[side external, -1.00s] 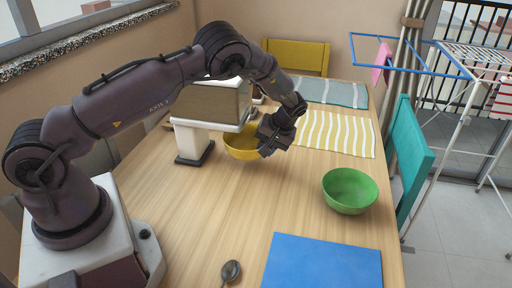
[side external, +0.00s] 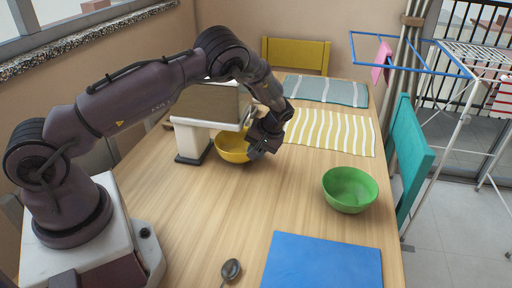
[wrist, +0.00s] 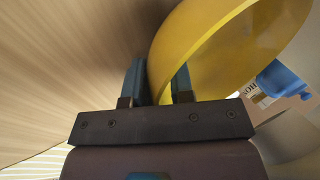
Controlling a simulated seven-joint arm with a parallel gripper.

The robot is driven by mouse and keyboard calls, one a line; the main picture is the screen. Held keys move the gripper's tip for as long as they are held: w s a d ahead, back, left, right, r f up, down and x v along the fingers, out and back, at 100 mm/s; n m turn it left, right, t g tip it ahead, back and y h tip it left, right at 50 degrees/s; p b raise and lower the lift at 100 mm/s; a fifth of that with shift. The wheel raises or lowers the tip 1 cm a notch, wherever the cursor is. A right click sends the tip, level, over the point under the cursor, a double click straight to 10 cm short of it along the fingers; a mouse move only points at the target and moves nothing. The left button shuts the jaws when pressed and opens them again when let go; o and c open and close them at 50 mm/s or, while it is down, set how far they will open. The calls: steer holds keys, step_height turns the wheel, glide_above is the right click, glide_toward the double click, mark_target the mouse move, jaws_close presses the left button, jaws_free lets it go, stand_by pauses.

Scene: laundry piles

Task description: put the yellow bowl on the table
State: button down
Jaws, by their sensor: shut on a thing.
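The yellow bowl (side external: 231,149) is upright near the middle of the wooden table (side external: 240,215), beside the base of a white stand. My gripper (side external: 257,152) is shut on the bowl's right rim. In the wrist view, the bowl's wall (wrist: 215,45) passes between the two fingers of my gripper (wrist: 160,82). The bowl is low, at or just above the tabletop; I cannot tell whether it touches. Its right side is partly hidden behind my gripper.
The white stand (side external: 190,141) carrying a box (side external: 212,103) is close on the bowl's left. A green bowl (side external: 349,190), a blue mat (side external: 322,262) and a spoon (side external: 231,270) are nearer the front. A yellow striped mat (side external: 335,132) lies behind right. The table's middle is clear.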

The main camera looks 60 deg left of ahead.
steer(key=c, duration=1)
jaws_free()
